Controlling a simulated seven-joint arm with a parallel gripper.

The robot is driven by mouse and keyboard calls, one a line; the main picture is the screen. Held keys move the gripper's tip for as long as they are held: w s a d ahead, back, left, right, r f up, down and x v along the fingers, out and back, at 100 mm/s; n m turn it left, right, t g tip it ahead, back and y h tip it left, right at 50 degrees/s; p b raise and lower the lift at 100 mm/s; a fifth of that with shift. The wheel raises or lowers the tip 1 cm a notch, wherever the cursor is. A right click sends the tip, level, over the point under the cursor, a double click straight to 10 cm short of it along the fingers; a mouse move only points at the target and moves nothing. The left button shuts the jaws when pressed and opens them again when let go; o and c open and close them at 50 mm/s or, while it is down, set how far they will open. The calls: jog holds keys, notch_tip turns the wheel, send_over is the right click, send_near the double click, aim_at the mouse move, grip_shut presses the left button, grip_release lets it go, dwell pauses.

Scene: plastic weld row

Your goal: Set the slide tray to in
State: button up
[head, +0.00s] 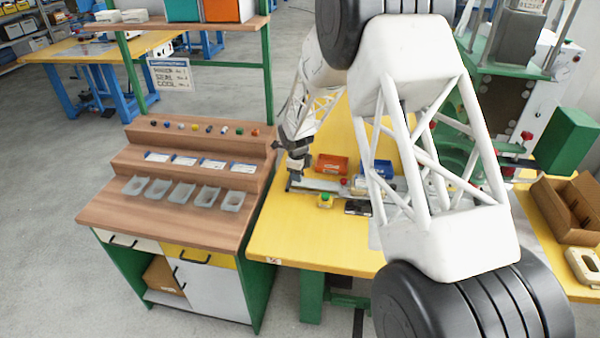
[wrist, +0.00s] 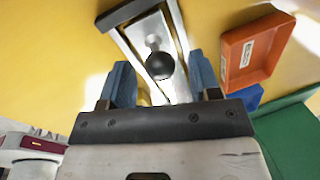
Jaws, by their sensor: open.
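The slide tray (wrist: 181,38) shows in the wrist view as a metal plate in a rail frame on the yellow table. A black ball knob (wrist: 160,66) stands on a short metal stem on it. My gripper (wrist: 163,74) is open, with one blue finger on each side of the knob in the picture; I cannot tell whether either touches it. In the head view my gripper (head: 295,182) is low over the left end of the metal slide (head: 318,185). The knob is not clear there, and my arm covers the right part of the bench.
An orange-red bin (head: 331,165) and a blue bin (head: 376,168) stand behind the slide. A yellow box with a green button (head: 325,200) stands in front. A wooden bench with clear trays (head: 182,193) is at the left. The yellow table's front (head: 315,248) is clear.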

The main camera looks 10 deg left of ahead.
aim_at(347, 185)
jog(key=shift+w+f, duration=0.1)
jog(key=shift+f, duration=0.3)
grip_shut()
jog(key=shift+d, duration=0.1)
jog(key=shift+d, duration=0.1)
jog(key=d, duration=1.7)
jog(key=shift+r, duration=0.1)
grip_release()
